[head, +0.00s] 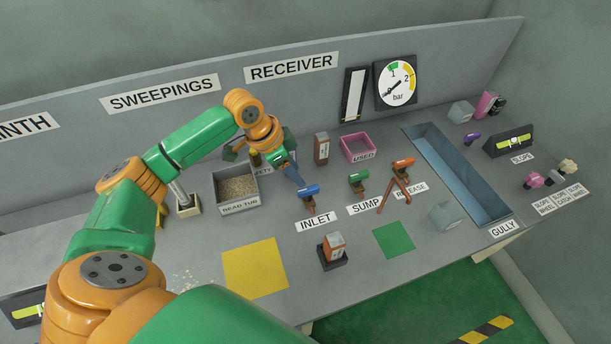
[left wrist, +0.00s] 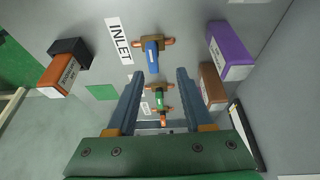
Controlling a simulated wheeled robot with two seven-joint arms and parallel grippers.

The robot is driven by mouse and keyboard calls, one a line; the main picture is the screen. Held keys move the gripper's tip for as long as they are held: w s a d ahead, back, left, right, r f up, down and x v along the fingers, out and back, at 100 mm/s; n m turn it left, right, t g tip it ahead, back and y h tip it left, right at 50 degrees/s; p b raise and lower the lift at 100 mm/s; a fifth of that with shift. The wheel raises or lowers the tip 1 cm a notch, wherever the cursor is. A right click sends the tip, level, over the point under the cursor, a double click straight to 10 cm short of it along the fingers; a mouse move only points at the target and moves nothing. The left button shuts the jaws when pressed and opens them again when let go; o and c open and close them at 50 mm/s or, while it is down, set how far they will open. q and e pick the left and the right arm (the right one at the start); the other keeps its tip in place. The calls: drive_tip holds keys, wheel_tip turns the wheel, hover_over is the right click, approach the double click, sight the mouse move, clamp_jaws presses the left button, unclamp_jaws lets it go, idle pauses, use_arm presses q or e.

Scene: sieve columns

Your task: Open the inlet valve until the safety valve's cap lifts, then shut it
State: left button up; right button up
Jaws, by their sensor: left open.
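The inlet valve has a blue handle (head: 308,190) above the INLET label (head: 318,221). My left gripper (head: 297,178) is open just behind it, pointing down. In the left wrist view the blue handle (left wrist: 152,55) lies just beyond the open fingertips (left wrist: 160,73), roughly between them in the picture; I cannot tell whether they touch. The pressure gauge (head: 395,83) has its needle at the lower left, near 0 bar. A label ending in "ETY" (head: 262,169) is partly covered by my arm. I cannot make out the safety valve's cap. My right gripper is not in view.
The green sump valve (head: 357,180) and orange release valve (head: 403,164) stand to the right. A bead tub (head: 237,206) is left, a brown box (head: 321,148) behind. A holder with an orange-brown block (head: 333,248) stands in front. A gully (head: 458,175) cuts the bench at right.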

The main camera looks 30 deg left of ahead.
sight(308, 189)
use_arm(q)
drive_tip(key=x, duration=0.3)
drive_tip(key=s+d+x, duration=0.1)
drive_tip(key=x, duration=0.1)
drive_tip(key=shift+w+d+f+b, duration=0.1)
drive_tip(key=shift+w+f+b, duration=0.05)
drive_tip(key=shift+f+b, duration=0.2)
drive_tip(key=shift+w+f, duration=0.1)
drive_tip(key=shift+f, duration=0.1)
drive_tip(key=shift+r, duration=0.1)
clamp_jaws()
